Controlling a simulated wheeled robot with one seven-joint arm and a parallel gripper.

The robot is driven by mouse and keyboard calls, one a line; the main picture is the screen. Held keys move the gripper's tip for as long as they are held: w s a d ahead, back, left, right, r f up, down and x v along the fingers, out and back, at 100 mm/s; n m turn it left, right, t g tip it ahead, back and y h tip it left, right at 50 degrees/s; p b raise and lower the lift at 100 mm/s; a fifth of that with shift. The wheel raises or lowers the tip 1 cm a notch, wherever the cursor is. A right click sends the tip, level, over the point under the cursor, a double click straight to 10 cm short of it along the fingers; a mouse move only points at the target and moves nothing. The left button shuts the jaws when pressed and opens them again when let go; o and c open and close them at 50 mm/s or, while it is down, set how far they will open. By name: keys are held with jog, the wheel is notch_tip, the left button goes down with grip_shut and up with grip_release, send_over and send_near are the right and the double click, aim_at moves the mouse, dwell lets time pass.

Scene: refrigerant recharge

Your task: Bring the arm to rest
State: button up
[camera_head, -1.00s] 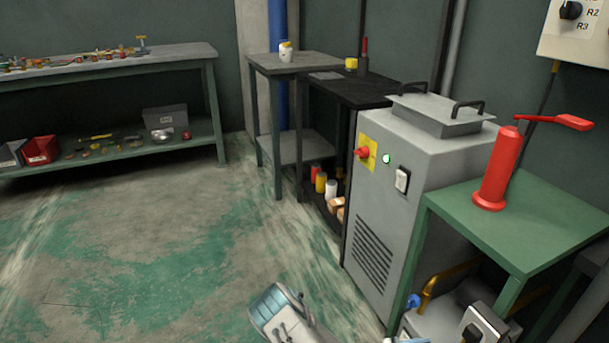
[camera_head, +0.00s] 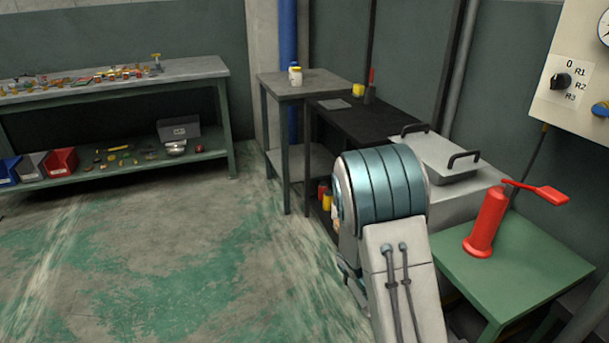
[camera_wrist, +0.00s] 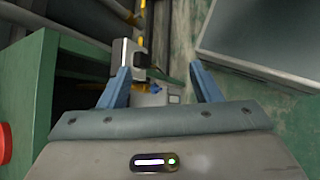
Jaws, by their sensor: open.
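My gripper (camera_wrist: 164,88) shows in the wrist view with its two blue-grey fingers spread apart. It is open, and nothing is between the fingers. Beyond and below them are a grey-and-black boxy device (camera_wrist: 128,55) and a green table (camera_wrist: 18,100). In the head view my arm is raised at the centre right, and its teal-banded link covers much of the grey cabinet (camera_head: 465,205). The fingers are hidden in the head view.
A red hand-lever device (camera_head: 487,225) stands on the green table (camera_head: 530,265) at the right. A control panel (camera_head: 575,75) hangs on the wall. A workbench (camera_head: 190,68) with small parts stands at the left. The floor between is clear.

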jog(key=s+a+r+m+t+y+p, duration=0.1)
jog(key=r+p, duration=0.4)
jog(key=r, duration=0.7)
jog(key=s+a+r+m+t+y+p, duration=0.1)
jog(key=s+a+r+t+y+p, duration=0.3)
jog(key=r, duration=0.9)
jog(key=s+a+r+m+t+y+p, duration=0.1)
jog(key=s+a+r+t+y+p, duration=0.1)
jog(key=r+p, duration=0.6)
notch_tip(320, 180, up, 5)
jog(key=shift+s+a+f+m+t+y, duration=0.2)
jog(key=shift+s+a+m+t+y, duration=0.15)
jog(key=shift+s+a+t, duration=0.5)
jog(key=shift+w+d, duration=0.2)
jog(key=shift+w, duration=0.05)
